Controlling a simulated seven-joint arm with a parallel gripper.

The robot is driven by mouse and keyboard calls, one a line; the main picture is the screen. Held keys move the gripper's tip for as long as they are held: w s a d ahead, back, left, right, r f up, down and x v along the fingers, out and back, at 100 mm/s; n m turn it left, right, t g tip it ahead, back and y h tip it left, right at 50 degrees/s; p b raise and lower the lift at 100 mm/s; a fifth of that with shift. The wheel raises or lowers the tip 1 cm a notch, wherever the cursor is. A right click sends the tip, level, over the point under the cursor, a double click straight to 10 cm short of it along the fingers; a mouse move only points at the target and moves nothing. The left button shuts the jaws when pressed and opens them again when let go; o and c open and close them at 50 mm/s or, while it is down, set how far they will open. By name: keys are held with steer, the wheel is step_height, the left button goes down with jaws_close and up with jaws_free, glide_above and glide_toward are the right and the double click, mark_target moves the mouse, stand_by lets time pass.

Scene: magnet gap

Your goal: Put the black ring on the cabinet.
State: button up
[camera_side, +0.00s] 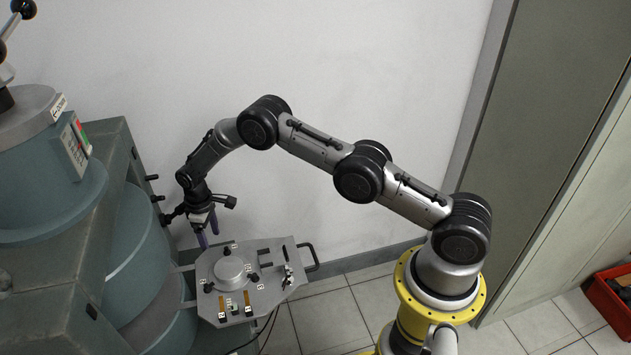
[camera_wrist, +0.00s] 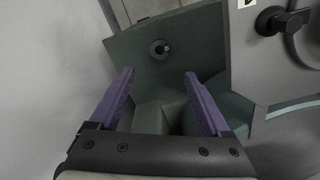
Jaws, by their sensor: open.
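My gripper (camera_side: 209,237) is open and empty, pointing down just above the back left edge of the grey instrument plate. In the wrist view its two purple fingers (camera_wrist: 160,74) stand apart with nothing between them. No loose black ring is clear in the side view. A tall grey-green panel, likely the cabinet (camera_side: 555,90), stands at the right.
The instrument plate (camera_side: 210,268) carries black knobs, a round disc and a handle at its right. The teal magnet machine (camera_side: 45,195) fills the left, with black pegs (camera_side: 152,178) sticking out of its frame. A red bin (camera_side: 610,300) lies at the far right. Tiled floor is clear between.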

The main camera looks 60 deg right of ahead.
steer(key=s+d+r+m+t, duration=0.1)
steer(key=s+r, duration=0.3)
steer(key=r, duration=0.7)
steer(key=s+r+t, duration=0.1)
steer(key=s+r, duration=0.4)
steer(key=r, duration=0.6)
steer(key=s+d+r+m+t, duration=0.1)
steer(key=s+r, duration=0.3)
steer(key=r, duration=0.7)
steer(key=s+d+r+m+t, duration=0.1)
steer(key=s+r, duration=0.5)
steer(key=s, duration=0.7)
steer(key=s+f+m+t, duration=0.1)
steer(key=s, duration=1.4)
steer(key=shift+s+d+f+t, duration=0.15)
steer(key=shift+d+f+t, duration=0.1)
steer(key=shift+d+t, duration=0.05)
